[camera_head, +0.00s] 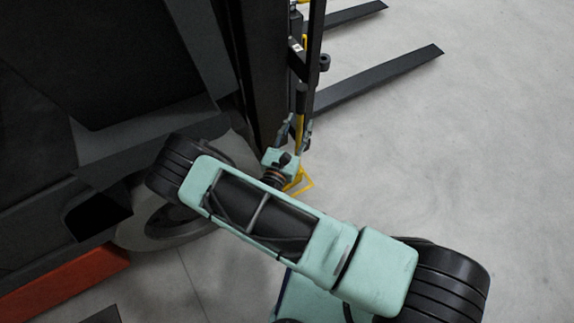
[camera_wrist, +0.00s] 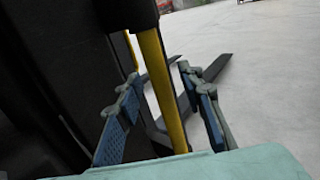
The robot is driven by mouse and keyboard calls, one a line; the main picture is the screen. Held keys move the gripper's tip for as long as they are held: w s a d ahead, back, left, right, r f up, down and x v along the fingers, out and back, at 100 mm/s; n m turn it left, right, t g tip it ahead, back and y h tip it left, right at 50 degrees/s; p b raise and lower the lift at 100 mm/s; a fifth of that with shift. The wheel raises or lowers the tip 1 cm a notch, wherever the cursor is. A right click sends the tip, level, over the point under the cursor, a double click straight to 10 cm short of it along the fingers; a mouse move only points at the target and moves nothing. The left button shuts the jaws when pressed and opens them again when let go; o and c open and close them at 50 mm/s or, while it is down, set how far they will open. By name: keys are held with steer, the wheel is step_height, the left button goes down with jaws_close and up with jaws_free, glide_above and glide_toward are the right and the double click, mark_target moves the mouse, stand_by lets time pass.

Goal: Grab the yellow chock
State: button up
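A yellow frame (camera_head: 301,183), likely the chock, shows low beside the forklift, partly hidden by my wrist. A yellow upright bar (camera_head: 300,125) rises above it; I cannot tell if the two are joined. My gripper (camera_head: 294,134) is around the bar's lower part in the head view. In the wrist view, the yellow bar (camera_wrist: 163,85) runs upright between the two blue-padded fingers of my gripper (camera_wrist: 165,108). The fingers are open, with a gap on each side of the bar. The bar's lower end is hidden behind my gripper body.
A dark forklift (camera_head: 110,85) fills the left, with its wheel (camera_head: 165,225) near my arm. Its black mast (camera_head: 262,75) stands close beside my gripper. Two forks (camera_head: 380,78) reach out to the right. The grey floor (camera_head: 480,150) at right is clear.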

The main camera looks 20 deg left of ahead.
steer(key=shift+w, duration=0.55)
steer(key=shift+s, duration=0.1)
jaws_close()
steer(key=shift+d, duration=0.1)
steer(key=shift+r, duration=0.25)
